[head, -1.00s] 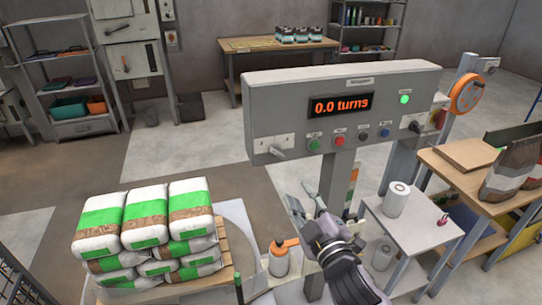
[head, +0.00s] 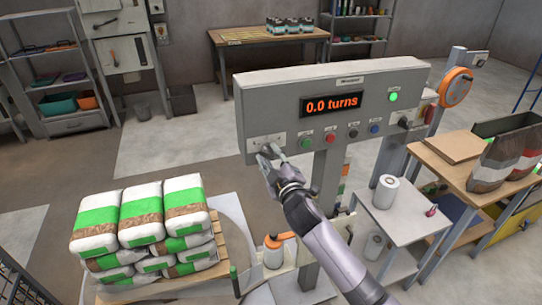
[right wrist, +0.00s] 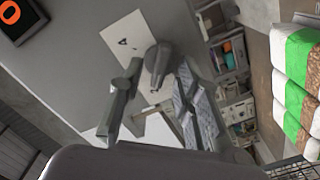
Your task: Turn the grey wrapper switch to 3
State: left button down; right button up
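My right gripper (head: 268,151) is at this switch. In the right wrist view the grey switch knob (right wrist: 160,62) lies between my two spread fingers, with gaps beside it. The marks on the plate are too small to read, so I cannot tell its setting. My left gripper is not in view.
Coloured buttons (head: 331,140) sit right of the switch, and a dark switch (head: 405,121) is at the panel's right end. Stacked bags (head: 140,225) stand on a pallet at the lower left. A small table (head: 405,212) with white rolls stands right of my arm.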

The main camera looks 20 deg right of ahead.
jog(key=shift+c, duration=0.2)
grip_shut()
dwell(0.4)
